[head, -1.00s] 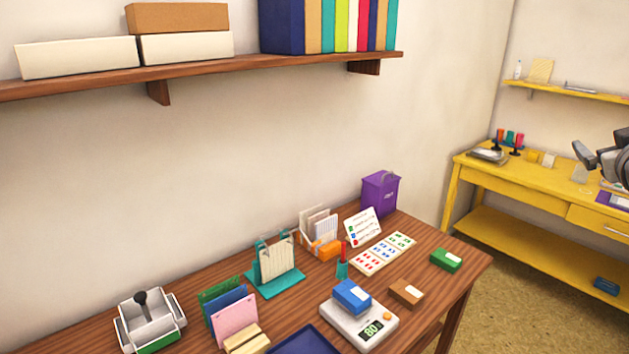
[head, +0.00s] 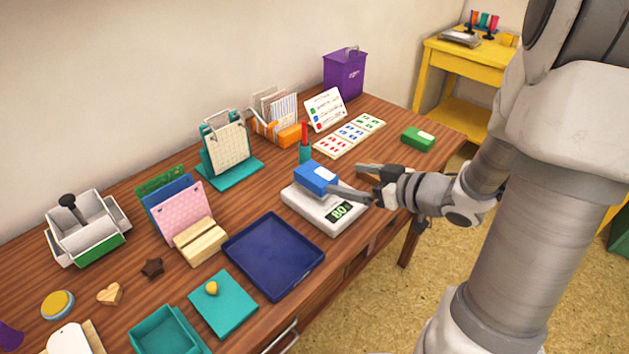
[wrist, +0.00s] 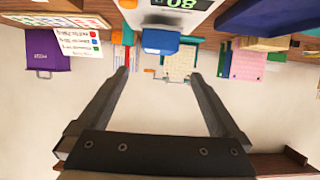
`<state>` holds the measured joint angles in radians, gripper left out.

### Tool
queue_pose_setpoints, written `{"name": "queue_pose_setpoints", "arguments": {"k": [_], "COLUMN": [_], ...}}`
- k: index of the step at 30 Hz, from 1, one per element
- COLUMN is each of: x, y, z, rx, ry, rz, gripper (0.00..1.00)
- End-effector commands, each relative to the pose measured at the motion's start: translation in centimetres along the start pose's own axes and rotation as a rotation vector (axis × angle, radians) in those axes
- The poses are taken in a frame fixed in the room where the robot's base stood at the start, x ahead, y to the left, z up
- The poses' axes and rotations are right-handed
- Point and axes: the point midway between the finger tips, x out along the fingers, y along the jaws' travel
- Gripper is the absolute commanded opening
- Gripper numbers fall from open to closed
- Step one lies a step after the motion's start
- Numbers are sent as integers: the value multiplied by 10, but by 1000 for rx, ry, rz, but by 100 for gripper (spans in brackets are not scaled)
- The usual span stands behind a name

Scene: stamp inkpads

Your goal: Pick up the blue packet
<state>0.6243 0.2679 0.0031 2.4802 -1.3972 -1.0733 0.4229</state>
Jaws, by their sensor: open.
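The blue packet (head: 316,178) has a white label and lies on a white scale (head: 303,205) whose green display reads 80. My gripper (head: 345,178) is open and empty, at the right side of the packet, with one finger close to it in the head view. I cannot tell whether that finger touches it. In the wrist view the blue packet (wrist: 160,42) is beyond my gripper's fingertips (wrist: 160,72), centred between the two fingers. The scale's display shows upside down there.
A dark blue tray (head: 273,257) lies in front of the scale. A teal cup with a red marker (head: 304,145) stands behind it. A green packet (head: 418,139) lies at the table's right end. The brown packet is hidden by my arm or gripper.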

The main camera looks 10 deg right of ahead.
Motion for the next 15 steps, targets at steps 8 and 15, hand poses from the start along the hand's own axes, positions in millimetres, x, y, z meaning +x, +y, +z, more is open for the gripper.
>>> {"name": "queue_pose_setpoints", "arguments": {"k": [8,15], "x": [57,71], "y": [1,1], "z": [3,1], "rx": [-2,0], "ry": [-1,-1], "rz": [0,3], "gripper": [100,100]}}
